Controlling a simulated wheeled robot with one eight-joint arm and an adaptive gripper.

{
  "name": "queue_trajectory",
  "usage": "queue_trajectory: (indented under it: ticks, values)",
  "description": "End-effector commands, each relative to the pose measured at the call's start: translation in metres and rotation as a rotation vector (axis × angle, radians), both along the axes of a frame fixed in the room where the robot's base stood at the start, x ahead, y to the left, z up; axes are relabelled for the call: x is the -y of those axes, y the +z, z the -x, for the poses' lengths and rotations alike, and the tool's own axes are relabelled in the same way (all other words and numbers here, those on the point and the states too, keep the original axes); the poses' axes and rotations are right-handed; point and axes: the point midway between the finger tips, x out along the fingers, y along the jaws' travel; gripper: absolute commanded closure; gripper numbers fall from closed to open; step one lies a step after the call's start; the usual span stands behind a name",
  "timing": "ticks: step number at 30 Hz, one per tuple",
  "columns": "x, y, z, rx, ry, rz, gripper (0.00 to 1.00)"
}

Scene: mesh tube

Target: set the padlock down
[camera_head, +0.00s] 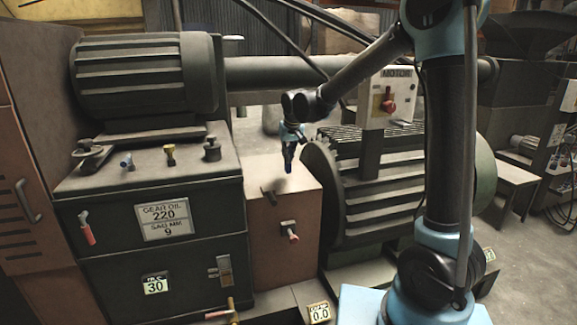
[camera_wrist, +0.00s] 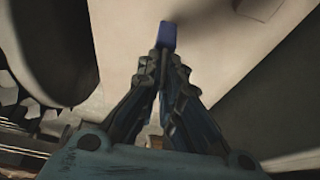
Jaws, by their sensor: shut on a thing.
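My gripper (camera_head: 289,153) hangs pointing down over the brown box in the middle of the head view. It is shut on the padlock, a small dark blue block (camera_head: 288,168) below the fingertips. In the wrist view the blue padlock (camera_wrist: 167,35) sticks out past the closed fingertips (camera_wrist: 168,58). Its shackle is hidden or too small to tell. The padlock seems to be above the box top (camera_head: 265,172), with a soft shadow beneath; I cannot tell the exact gap.
A dark green gear-oil cabinet (camera_head: 100,232) with knobs on top stands left of the box. A toothed wheel and ribbed motor (camera_head: 385,185) stand close on the right. A box with a red switch (camera_head: 388,98) rises behind. Small handles (camera_head: 290,232) jut from the box's front.

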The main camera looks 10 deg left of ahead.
Motion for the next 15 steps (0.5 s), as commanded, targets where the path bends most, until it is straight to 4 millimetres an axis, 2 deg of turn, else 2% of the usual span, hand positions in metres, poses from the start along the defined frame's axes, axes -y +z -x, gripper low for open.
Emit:
queue_trajectory:
  ticks: [9, 15]
  values:
    - [0.000, -0.037, 0.000, 0.000, 0.001, 0.000, 1.00]
    - [0.000, -0.038, 0.001, 0.000, 0.001, 0.000, 1.00]
